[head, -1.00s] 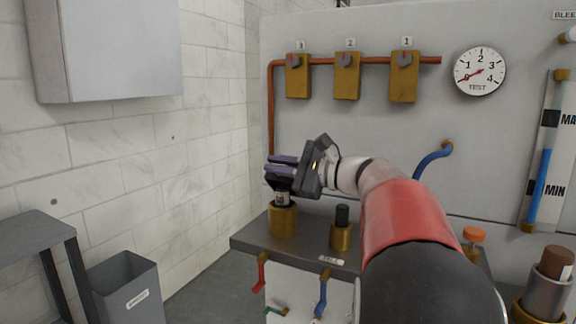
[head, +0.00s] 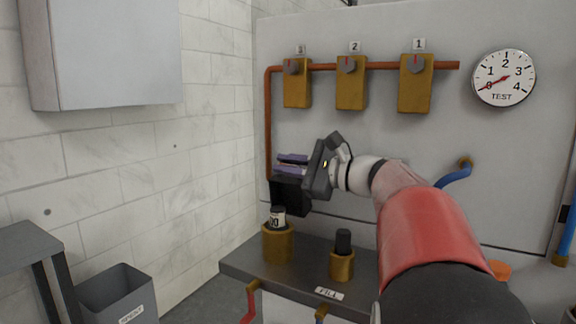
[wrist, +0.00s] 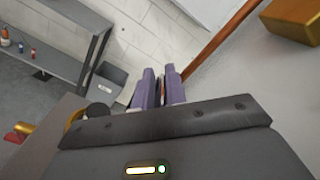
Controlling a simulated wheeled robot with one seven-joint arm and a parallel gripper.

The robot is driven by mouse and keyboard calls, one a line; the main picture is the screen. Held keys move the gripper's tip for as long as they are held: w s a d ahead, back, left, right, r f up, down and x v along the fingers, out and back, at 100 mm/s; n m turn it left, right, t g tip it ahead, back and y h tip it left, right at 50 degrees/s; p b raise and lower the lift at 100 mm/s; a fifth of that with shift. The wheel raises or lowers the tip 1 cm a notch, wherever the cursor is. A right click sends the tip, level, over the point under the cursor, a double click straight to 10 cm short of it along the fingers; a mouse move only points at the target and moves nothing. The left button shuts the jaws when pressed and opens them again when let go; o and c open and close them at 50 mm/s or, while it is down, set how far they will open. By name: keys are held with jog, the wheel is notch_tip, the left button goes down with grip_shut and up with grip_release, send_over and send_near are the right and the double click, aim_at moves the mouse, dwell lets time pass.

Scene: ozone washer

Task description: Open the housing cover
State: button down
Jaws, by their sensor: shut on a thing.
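A black boxy piece (head: 288,193), which looks like the housing cover, is at my gripper (head: 281,164), just below its purple fingers. My gripper is shut on it, pointing left. Below it, a brass housing (head: 277,243) stands on a grey bench, with a white-labelled, dark-topped cartridge (head: 277,216) showing upright in its top. The cover is above the cartridge, apart from the brass. In the wrist view my gripper (wrist: 160,75) shows its two purple fingers close together. The hand body hides most of what is held there.
A second brass fitting (head: 342,266) with a black knob (head: 343,240) stands to the right on the grey bench (head: 306,262). Brass valves (head: 351,85) on a copper pipe and a round gauge (head: 504,79) are on the panel behind. A grey bin (head: 118,295) stands left.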

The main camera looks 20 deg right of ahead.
jog(key=shift+w+d+f, duration=0.1)
jog(key=shift+d+f, duration=0.1)
jog(key=shift+f, duration=0.15)
jog(key=c, duration=1.6)
grip_release()
jog(key=shift+o, duration=0.4)
jog(key=shift+r, duration=0.1)
jog(key=v, duration=0.8)
jog(key=shift+b, duration=0.35)
jog(key=shift+a, duration=0.1)
